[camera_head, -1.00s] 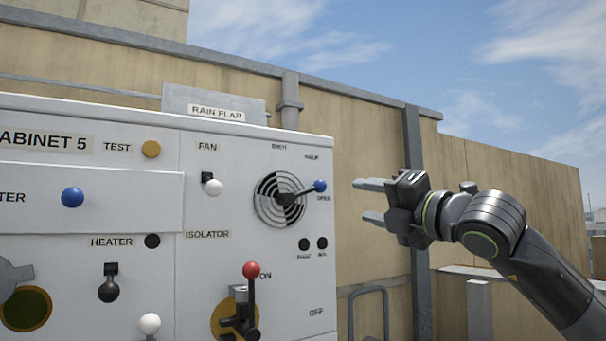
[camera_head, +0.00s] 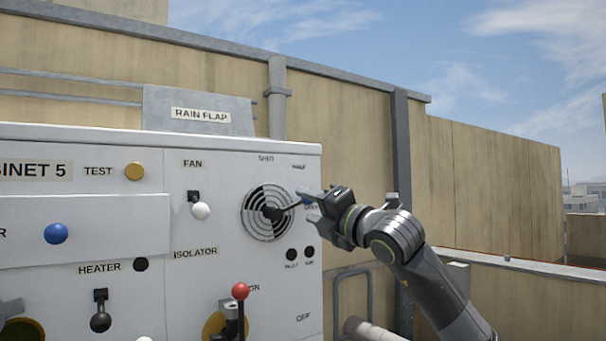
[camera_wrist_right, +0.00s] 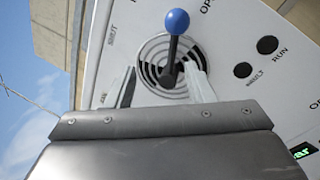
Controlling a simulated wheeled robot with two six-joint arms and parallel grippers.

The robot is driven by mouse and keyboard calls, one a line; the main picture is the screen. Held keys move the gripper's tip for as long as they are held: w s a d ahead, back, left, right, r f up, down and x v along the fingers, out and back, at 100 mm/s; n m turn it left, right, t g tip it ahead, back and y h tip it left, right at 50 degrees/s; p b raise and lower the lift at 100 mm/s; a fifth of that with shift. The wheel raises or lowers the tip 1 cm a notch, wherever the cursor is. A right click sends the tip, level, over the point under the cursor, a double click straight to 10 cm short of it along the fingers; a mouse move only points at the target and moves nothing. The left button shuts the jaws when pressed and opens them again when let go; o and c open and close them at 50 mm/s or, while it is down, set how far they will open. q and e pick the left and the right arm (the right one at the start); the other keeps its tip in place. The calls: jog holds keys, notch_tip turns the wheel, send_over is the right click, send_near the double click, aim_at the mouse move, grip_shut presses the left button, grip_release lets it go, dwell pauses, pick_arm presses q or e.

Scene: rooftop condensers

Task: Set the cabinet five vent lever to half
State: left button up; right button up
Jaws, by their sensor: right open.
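The cabinet five vent lever (camera_head: 288,208) is a dark arm with a blue knob on a round slotted vent (camera_head: 252,228). It points right and slightly up, at the OPEN label. My right gripper (camera_head: 306,204) is open at the lever's knob end, its fingers partly hiding the knob. In the right wrist view the lever's blue knob (camera_wrist_right: 177,21) shows clear, and the lever's arm lies between the two spread fingers of my right gripper (camera_wrist_right: 163,82). I cannot tell whether they touch it. My left gripper is out of view.
The white cabinet (camera_head: 130,225) also carries a red-knobbed isolator lever (camera_head: 240,291) below the vent, a fan switch (camera_head: 200,210) to its left and two black buttons (camera_head: 300,253) beneath. A grey rain flap (camera_head: 198,98) stands on top. A wall runs behind.

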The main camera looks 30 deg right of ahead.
aim_at(278, 195)
jog(key=shift+p+x, duration=2.2)
jog(key=shift+x, duration=1.2)
jog(key=shift+a, duration=0.1)
